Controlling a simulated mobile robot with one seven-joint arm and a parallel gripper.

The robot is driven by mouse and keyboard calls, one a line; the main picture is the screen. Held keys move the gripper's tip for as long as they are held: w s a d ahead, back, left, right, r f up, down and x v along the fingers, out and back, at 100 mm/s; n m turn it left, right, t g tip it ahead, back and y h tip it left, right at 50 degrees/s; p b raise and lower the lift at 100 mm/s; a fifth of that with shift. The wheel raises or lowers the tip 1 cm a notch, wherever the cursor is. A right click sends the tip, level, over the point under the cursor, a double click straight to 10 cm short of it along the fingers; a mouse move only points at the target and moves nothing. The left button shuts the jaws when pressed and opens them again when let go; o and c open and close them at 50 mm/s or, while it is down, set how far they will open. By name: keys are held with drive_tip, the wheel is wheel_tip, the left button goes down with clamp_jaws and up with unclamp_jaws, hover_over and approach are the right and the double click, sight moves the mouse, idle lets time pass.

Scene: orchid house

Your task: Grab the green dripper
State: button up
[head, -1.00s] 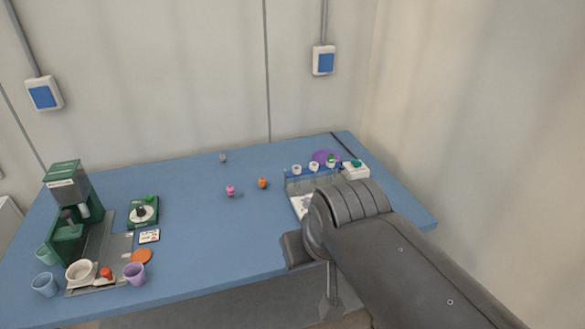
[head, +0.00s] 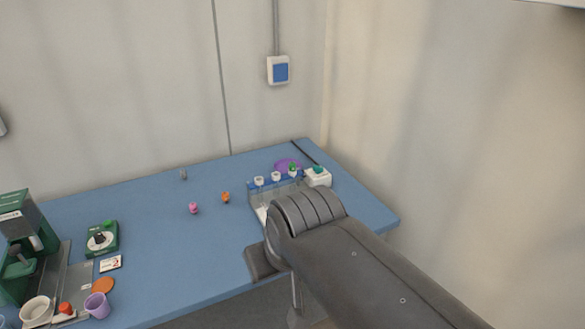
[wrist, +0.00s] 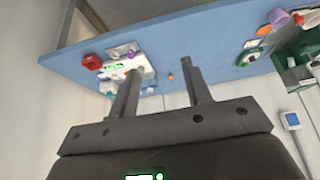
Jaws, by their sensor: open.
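In the head view, a small green piece (head: 293,168) sits at the right end of a rack with white cups (head: 276,176). A teal-green piece (head: 318,170) lies on a white box (head: 318,180) beside it. I cannot tell for sure which green piece is the dripper. In the wrist view, my gripper (wrist: 160,78) is open and empty, its two fingers wide apart. The rack area (wrist: 118,68) with some green shows behind the left finger, well beyond the fingertips. My arm hides the front of the rack in the head view.
The blue table (head: 170,255) has free room in its middle. A pink figure (head: 193,208) and an orange one (head: 226,198) stand there. A green machine (head: 22,240), a green scale (head: 102,240), a white bowl (head: 37,310) and a purple cup (head: 97,304) are at left.

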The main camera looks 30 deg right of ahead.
sight(292, 168)
drive_tip(key=shift+o, duration=0.5)
drive_tip(key=w+d+m+t+y, duration=0.1)
drive_tip(key=w+d+m+y, duration=0.15)
drive_tip(key=w+m, duration=0.8)
drive_tip(key=w+d+m+t+y, duration=0.1)
drive_tip(key=w+m+y, duration=0.4)
drive_tip(key=w, duration=1)
drive_tip(key=w+d+f+m+t+h, duration=0.2)
drive_tip(key=w+d+f+m, duration=0.35)
drive_tip(key=d, duration=0.25)
drive_tip(key=w+d+f+m+t+h, duration=0.2)
drive_tip(key=w+d+f+m, duration=0.25)
drive_tip(key=d+m, duration=0.35)
drive_tip(key=w+d+f+m+t+h, duration=0.2)
drive_tip(key=w+d+f+m, duration=0.3)
drive_tip(key=d, duration=0.4)
drive_tip(key=r+x, duration=0.1)
drive_tip(key=x, duration=1)
drive_tip(key=shift+w, duration=0.35)
